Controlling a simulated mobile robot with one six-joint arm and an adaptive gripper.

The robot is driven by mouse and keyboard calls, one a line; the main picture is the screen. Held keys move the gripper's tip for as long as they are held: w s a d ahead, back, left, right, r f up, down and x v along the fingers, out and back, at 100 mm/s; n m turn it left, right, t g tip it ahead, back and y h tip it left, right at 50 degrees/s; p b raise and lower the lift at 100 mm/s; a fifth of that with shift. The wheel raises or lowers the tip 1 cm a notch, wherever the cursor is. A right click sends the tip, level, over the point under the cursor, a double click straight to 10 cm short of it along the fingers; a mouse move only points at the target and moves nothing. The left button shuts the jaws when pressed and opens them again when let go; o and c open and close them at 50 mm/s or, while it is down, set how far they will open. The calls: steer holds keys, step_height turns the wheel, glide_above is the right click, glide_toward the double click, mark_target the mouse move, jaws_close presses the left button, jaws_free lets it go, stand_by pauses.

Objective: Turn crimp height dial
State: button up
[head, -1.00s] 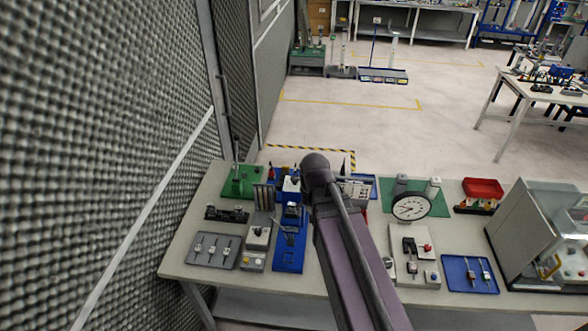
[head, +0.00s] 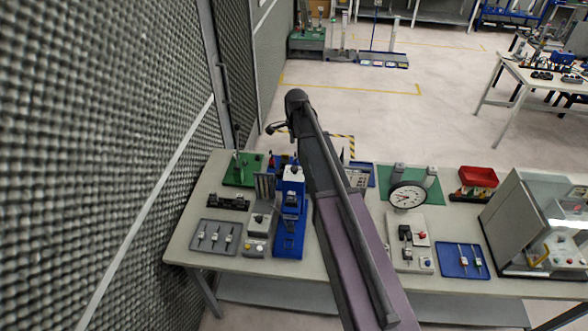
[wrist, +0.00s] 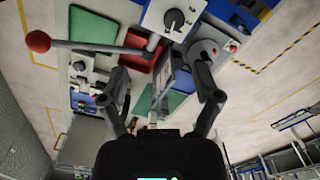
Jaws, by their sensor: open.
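The blue crimp press (head: 290,218) stands upright on the workbench, left of my arm in the head view. Its white head carries a small dark dial (head: 294,169) on top. In the wrist view, a dark round dial (wrist: 173,19) sits on a white panel with marks around it, at the top edge. A lever with a red ball (wrist: 38,41) reaches left from beside it. My gripper (wrist: 162,108) is open, its fingers apart and not touching the dial. In the head view, my gripper (head: 277,127) shows partly, above and beyond the press.
The workbench (head: 185,238) also carries a grey tray (head: 215,237), a green fixture (head: 243,168), a round gauge (head: 407,196), a blue tray (head: 462,261) and a clear-fronted cabinet (head: 515,215). A foam wall (head: 90,150) rises close on the left. Open floor lies beyond the bench.

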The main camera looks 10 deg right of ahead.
mark_target(294, 168)
steer(key=shift+w+m, duration=0.8)
steer(key=shift+w, duration=0.4)
steer(key=shift+f, duration=0.2)
step_height(294, 168, down, 13)
steer(key=b, duration=1.3)
steer(key=shift+f+b, duration=0.2)
steer(key=shift+b, duration=0.15)
jaws_close()
steer(key=shift+a, duration=0.15)
